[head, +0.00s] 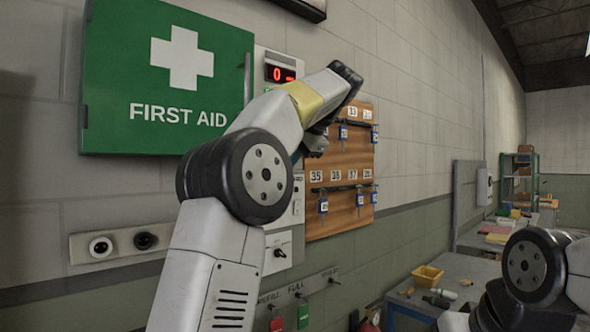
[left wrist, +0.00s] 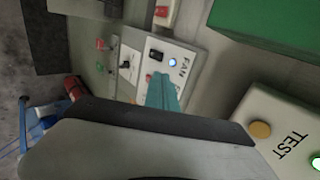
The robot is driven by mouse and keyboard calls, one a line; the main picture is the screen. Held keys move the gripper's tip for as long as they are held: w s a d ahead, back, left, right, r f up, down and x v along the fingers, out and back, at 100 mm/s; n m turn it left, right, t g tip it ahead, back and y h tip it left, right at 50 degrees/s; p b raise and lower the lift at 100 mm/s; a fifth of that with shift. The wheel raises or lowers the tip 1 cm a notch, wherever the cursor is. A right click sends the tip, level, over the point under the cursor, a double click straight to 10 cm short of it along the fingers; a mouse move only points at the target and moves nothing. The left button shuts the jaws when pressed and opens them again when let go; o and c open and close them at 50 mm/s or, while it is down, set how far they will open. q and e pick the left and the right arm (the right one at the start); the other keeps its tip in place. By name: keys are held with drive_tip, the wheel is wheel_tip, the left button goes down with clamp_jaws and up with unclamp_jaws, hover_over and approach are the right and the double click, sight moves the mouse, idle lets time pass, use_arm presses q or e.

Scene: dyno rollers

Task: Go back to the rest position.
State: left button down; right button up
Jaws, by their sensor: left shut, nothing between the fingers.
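My left arm (head: 215,250) reaches up in front of the wall, its wrist raised beside the key board. In the head view the left gripper is mostly hidden behind the wrist. The left wrist view shows its teal fingers (left wrist: 165,92) shut and empty, in front of a white FAN switch panel (left wrist: 188,65). I cannot tell how far the fingertips are from that panel. My right arm (head: 530,270) shows at the lower right of the head view; its gripper is out of view.
A green FIRST AID cabinet (head: 165,85) and a wooden key board (head: 350,205) hang close to the left arm. A red digital display (head: 281,74) sits between them.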

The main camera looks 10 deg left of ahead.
use_arm(q)
drive_tip(key=s+d+f+n+h, duration=0.1)
drive_tip(key=s+f+n+h, duration=0.6)
drive_tip(key=s+f, duration=2.2)
drive_tip(key=shift+f+t+h, duration=0.2)
drive_tip(key=shift+t+h, duration=0.1)
drive_tip(key=shift+h, duration=0.8)
